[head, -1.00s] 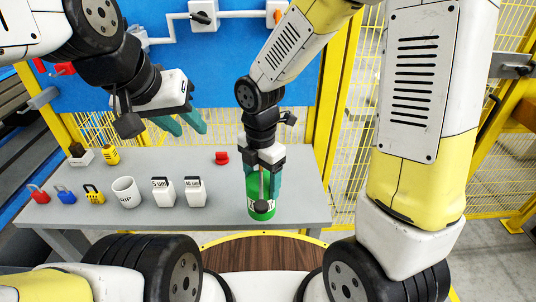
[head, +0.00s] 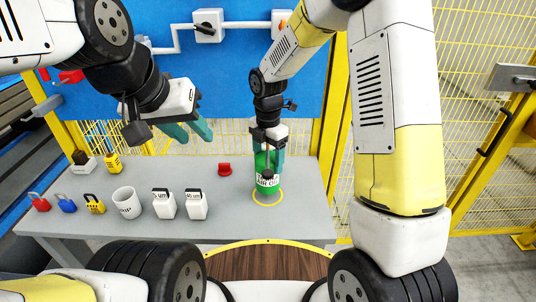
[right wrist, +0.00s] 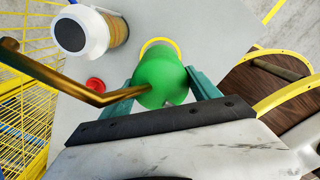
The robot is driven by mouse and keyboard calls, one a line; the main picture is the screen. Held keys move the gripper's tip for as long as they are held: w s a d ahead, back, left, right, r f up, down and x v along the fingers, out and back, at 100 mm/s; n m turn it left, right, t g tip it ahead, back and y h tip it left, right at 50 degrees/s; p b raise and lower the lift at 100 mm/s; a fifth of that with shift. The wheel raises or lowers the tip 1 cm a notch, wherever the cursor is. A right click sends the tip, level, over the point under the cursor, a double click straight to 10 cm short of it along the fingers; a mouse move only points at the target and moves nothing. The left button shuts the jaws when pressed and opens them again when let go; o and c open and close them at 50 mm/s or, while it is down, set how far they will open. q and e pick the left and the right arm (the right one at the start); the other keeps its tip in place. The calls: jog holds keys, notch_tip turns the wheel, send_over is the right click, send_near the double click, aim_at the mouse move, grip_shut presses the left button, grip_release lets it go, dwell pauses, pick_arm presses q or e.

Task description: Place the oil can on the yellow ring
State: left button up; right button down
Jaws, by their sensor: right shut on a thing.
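The green oil can (head: 268,183) is upright in my right gripper (head: 269,155), which is shut on it from above. The can's base is over the rear part of the yellow ring (head: 267,204) on the grey table; I cannot tell whether it touches the table. In the right wrist view the can (right wrist: 163,75) sits between the fingers (right wrist: 160,88), its brass spout (right wrist: 60,80) points left, and an arc of the ring (right wrist: 160,41) shows beyond it. My left gripper (head: 193,131) is open and empty, raised above the back of the table.
A red object (head: 224,169) stands behind and left of the can. Bare table surrounds the ring.

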jog(key=shift+f, duration=1.7)
jog(key=shift+f, duration=0.1)
jog(key=shift+c, duration=0.9)
grip_release()
